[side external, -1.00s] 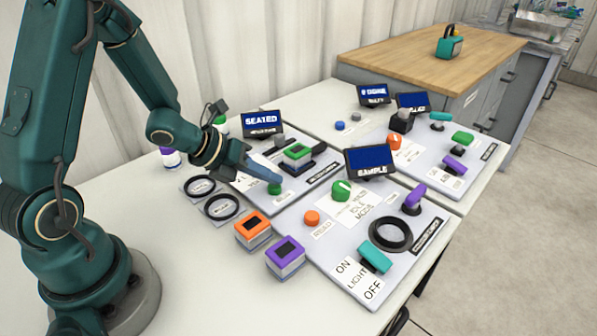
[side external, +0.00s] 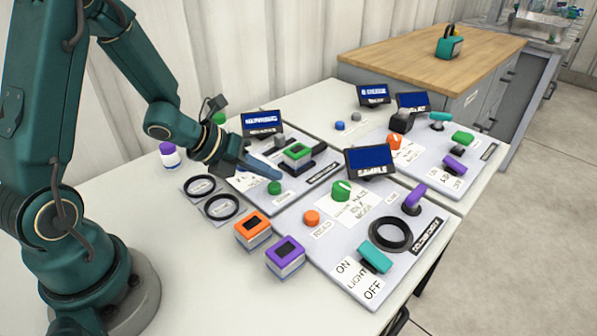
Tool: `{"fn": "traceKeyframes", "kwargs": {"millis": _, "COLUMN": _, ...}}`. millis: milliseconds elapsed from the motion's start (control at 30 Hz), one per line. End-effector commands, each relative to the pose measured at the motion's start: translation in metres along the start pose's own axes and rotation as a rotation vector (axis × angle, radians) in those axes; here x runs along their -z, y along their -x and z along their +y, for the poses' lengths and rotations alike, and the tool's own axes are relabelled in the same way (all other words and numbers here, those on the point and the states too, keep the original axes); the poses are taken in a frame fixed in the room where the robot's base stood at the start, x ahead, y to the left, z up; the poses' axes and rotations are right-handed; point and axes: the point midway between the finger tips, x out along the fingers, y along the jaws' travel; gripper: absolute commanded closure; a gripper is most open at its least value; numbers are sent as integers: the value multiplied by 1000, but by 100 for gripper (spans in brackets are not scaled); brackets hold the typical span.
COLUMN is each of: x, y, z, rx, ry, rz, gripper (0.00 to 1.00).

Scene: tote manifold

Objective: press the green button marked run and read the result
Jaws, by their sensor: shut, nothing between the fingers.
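The green button (side external: 274,188) stands on the near edge of the back-left panel (side external: 250,183); its label is too small to read. My gripper (side external: 277,173) is shut and empty, with its fingertips just above and behind the button in the picture, seemingly apart from it. The small screen (side external: 262,122) at the back of this panel shows one long white word on blue, too blurred to read surely. A green-topped block (side external: 297,152) sits in a dark holder on the same panel, right of my gripper.
A front panel carries an orange button (side external: 312,218), green knob (side external: 341,190), black ring (side external: 390,235) and teal switch (side external: 375,257). Orange (side external: 253,230) and purple (side external: 286,257) blocks stand left of it.

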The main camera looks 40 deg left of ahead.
Motion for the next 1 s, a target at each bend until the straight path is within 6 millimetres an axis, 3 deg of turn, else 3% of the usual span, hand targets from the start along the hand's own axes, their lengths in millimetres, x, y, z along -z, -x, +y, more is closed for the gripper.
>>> {"fn": "traceKeyframes", "kwargs": {"millis": 467, "x": -3, "y": 4, "z": -3, "rx": 1, "ry": -2, "rz": -2, "gripper": 100}}
{"fn": "traceKeyframes", "kwargs": {"millis": 1000, "x": -27, "y": 36, "z": -26, "rx": 1, "ry": -6, "rz": -3, "gripper": 100}}
